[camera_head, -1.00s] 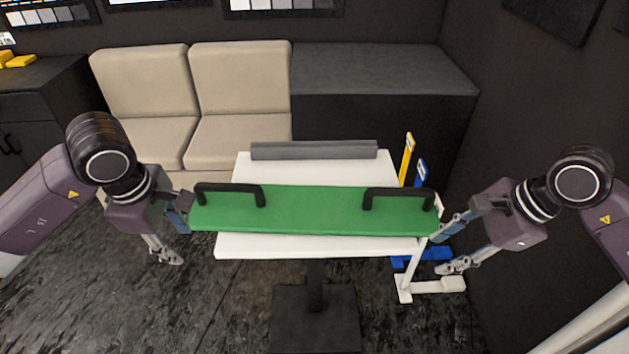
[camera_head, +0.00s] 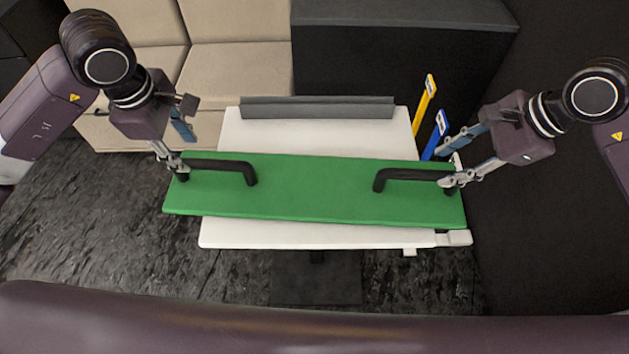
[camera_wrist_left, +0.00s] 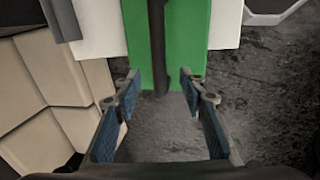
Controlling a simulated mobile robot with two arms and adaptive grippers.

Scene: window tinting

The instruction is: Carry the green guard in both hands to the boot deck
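The green guard (camera_head: 315,190) is a long flat board with two black bar handles, the left handle (camera_head: 225,166) and the right handle (camera_head: 405,175). It lies across the white table top (camera_head: 225,236), its left end overhanging. My left gripper (camera_head: 184,153) is at the guard's far left corner, by the outer end of the left handle. In the left wrist view its fingers (camera_wrist_left: 160,85) are spread, with the guard's end just beyond them. My right gripper (camera_head: 443,166) is at the right end, fingers apart; one fingertip overlaps the right handle's outer end, and contact is unclear.
A dark box-like deck (camera_head: 400,50) stands behind the table, beside beige seats (camera_head: 235,75). A grey bar (camera_head: 315,107) lies along the table's back edge. A yellow upright (camera_head: 425,102) and a blue upright (camera_head: 435,135) stand close to my right gripper. Dark floor (camera_head: 90,220) is open at left.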

